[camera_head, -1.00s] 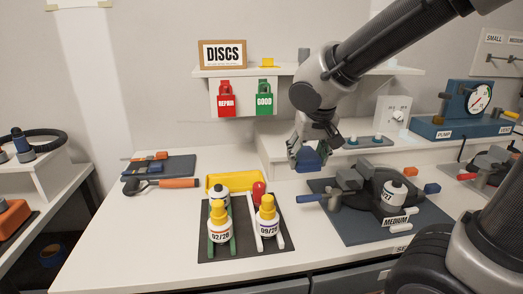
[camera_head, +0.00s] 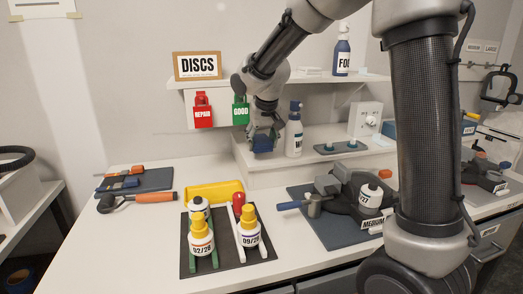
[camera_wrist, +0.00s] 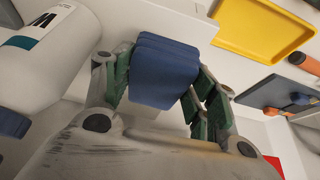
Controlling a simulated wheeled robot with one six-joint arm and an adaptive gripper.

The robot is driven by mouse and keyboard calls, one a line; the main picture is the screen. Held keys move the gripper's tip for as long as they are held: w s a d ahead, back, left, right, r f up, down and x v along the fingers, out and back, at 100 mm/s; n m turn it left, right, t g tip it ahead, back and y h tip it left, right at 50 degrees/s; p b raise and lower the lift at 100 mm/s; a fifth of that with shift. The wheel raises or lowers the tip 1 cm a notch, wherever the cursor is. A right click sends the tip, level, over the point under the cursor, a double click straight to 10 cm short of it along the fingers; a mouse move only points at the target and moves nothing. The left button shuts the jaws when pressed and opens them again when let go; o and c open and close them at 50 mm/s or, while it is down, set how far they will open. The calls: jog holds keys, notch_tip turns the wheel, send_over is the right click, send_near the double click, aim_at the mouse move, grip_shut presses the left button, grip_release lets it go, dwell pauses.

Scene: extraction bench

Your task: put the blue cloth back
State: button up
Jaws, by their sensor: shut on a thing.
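The blue cloth (camera_wrist: 165,70) is a folded dark blue pad between the green-padded fingers of my gripper (camera_wrist: 165,88) in the wrist view. In the head view my gripper (camera_head: 264,137) is shut on the cloth (camera_head: 263,145). It hangs in front of the back wall, near the left end of the raised white ledge (camera_head: 250,172) and below the shelf. A white spray bottle with a blue top (camera_head: 294,140) stands just right of my gripper. I cannot tell whether the cloth touches the ledge.
The yellow tray (camera_head: 215,192) lies on the bench left of the ledge. In front of it is a dark mat (camera_head: 232,264) with dropper bottles. Red (camera_head: 203,112) and green (camera_head: 240,113) tags hang beside my gripper. A vise-like fixture (camera_head: 345,190) stands right.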

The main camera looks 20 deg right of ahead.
aim_at(262, 149)
jog(key=shift+f, duration=1.75)
jog(key=shift+f, duration=0.15)
jog(key=o, duration=1)
jog(key=shift+o, duration=0.2)
